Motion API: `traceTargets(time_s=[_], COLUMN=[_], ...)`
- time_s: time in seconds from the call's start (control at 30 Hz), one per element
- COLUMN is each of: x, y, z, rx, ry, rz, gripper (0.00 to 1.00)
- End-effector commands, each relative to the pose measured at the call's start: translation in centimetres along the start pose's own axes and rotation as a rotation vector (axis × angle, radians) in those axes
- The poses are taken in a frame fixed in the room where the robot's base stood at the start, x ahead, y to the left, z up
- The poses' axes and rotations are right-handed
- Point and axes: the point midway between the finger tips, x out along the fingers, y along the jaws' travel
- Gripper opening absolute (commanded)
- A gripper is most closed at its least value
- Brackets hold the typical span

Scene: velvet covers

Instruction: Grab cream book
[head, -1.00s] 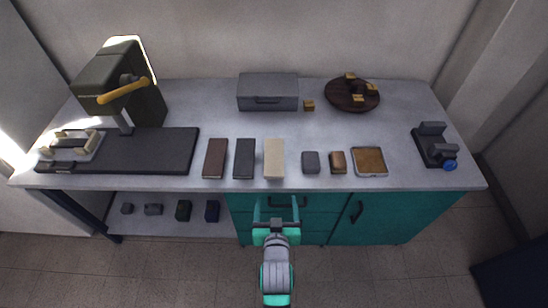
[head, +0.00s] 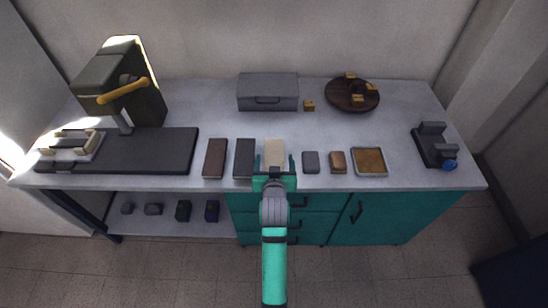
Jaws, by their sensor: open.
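The cream book (head: 274,150) lies on the grey worktop near its front edge, to the right of the black book (head: 244,158) and the brown book (head: 215,158). My gripper (head: 274,166) is open over the near end of the cream book, with one finger to each side of it in the picture. The gripper hides the book's near part. I cannot tell how high the fingers are above the worktop or whether they touch the book.
Right of the cream book lie a grey block (head: 311,162), a brown block (head: 338,162) and a square tray (head: 369,161). A grey case (head: 267,92) and a round dark stand (head: 352,96) are at the back.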

Motion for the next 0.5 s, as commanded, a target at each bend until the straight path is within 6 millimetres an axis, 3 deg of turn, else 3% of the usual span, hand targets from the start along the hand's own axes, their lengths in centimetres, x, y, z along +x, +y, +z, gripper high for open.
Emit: traceTargets(time_s=[0.5], x=[5.2], y=[-0.2], z=[-0.4], rx=[0.0], ry=[0.0], rz=[0.0], gripper=[0.77])
